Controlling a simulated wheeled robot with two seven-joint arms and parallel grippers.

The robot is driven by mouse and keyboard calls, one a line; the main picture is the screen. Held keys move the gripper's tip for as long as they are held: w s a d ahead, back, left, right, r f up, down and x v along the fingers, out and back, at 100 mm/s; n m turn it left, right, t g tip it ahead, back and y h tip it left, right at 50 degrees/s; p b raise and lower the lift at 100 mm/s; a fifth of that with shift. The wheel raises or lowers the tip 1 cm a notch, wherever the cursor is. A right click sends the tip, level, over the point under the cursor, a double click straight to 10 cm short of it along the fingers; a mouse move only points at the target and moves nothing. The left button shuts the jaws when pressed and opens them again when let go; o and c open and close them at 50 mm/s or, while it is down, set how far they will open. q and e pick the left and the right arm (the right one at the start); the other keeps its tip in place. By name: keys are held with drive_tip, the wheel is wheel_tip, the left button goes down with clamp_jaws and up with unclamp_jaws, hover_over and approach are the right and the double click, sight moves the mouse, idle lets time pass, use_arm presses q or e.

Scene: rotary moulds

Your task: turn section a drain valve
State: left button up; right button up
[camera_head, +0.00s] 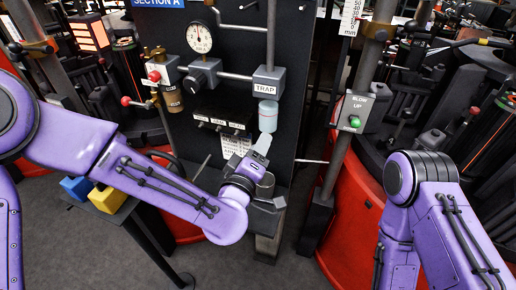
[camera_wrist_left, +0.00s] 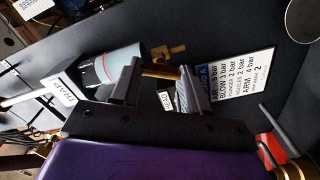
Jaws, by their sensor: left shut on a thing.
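The section A panel (camera_head: 230,60) stands in the middle of the head view. Its grey box labelled TRAP (camera_head: 268,82) carries a pale blue-grey bowl (camera_head: 267,116) below. In the left wrist view the bowl (camera_wrist_left: 118,66) lies sideways, with a brass drain valve (camera_wrist_left: 168,50) at its end. My left gripper (camera_head: 263,146) is just under the bowl in the head view. In the left wrist view its fingers (camera_wrist_left: 160,88) stand apart with a brass bar between them, seemingly the valve's handle. The fingers hide part of it. My right gripper is outside both views.
A gauge (camera_head: 199,37), a black knob (camera_head: 203,74) and pipes are on the panel above and left. A post with a BLOW UP box and green button (camera_head: 354,122) stands to the right. Yellow (camera_head: 108,198) and blue (camera_head: 76,187) blocks sit at lower left.

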use_arm(q)
drive_tip(key=o, duration=1.1)
drive_tip(key=shift+c, duration=0.2)
drive_tip(key=p+v, duration=0.8)
drive_tip(key=v, duration=0.2)
drive_tip(key=shift+s, duration=0.3)
